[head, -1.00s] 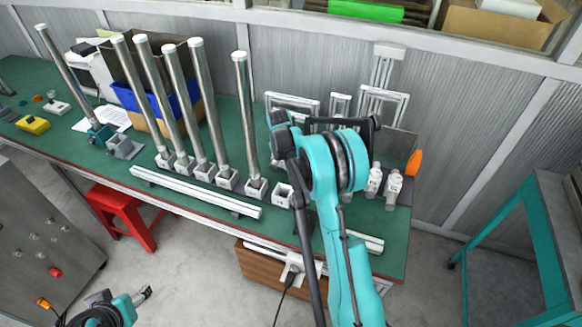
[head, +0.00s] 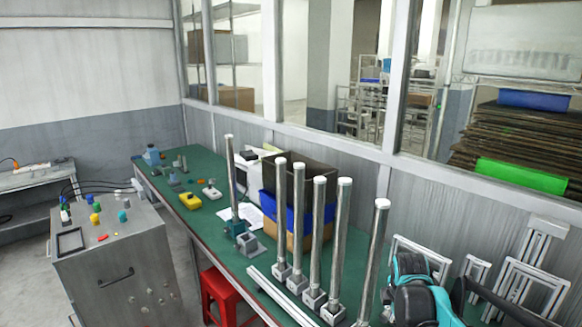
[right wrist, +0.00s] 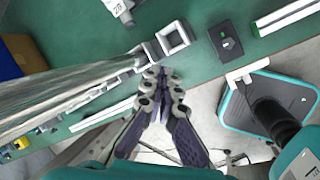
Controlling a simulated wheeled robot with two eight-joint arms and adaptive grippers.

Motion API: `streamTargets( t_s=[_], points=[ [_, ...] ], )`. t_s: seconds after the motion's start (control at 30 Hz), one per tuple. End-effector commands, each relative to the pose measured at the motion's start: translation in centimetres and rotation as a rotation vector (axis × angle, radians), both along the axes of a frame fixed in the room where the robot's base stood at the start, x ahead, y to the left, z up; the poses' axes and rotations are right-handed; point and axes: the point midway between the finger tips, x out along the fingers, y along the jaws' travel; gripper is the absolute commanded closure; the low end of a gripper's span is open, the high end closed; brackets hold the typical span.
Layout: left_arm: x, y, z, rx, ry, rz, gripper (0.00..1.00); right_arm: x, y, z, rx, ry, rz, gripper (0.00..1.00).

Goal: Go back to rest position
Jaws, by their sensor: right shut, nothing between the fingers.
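Several tall silver film reels stand upright in square grey holders along the green table in the head view; the nearest reel (head: 374,258) is beside my right arm. Another reel (head: 232,180) stands apart, farther left, by a teal holder (head: 245,240). My right arm shows at the lower right of the head view. In the right wrist view, my right gripper (right wrist: 161,78) is shut and empty, near the table's edge, just below an empty square holder (right wrist: 172,38). A long silver reel (right wrist: 60,95) is to its left, not held. My left gripper is not in view.
A control cabinet (head: 120,270) stands at the left. A red stool (head: 218,295) is under the table's edge. A blue bin (head: 268,205) and grey metal frames (head: 535,275) stand on the table. In the wrist view, a black box (right wrist: 225,42) is near the gripper.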

Motion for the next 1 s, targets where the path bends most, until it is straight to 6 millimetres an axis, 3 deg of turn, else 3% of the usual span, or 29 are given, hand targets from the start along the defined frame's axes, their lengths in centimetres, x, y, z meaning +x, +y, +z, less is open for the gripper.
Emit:
streamTargets(
  t_s=[0.1,0.23,0.5,0.7,1.0],
  points=[
    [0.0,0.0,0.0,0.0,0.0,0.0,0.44,-4.4,2.7,2.2,0.114,-0.093,-0.24,1.0],
    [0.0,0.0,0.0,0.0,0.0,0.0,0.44,-9.1,5.2,3.4,0.262,-0.184,-0.513,1.0],
    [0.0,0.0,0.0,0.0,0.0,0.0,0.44,-17.8,9.1,2.5,0.605,-0.312,-1.039,1.0],
    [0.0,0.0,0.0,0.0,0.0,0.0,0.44,-20.9,10.3,1.0,0.767,-0.34,-1.262,1.0],
    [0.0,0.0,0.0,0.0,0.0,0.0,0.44,-21.4,10.5,0.7,0.806,-0.343,-1.316,1.0]
  ],
)
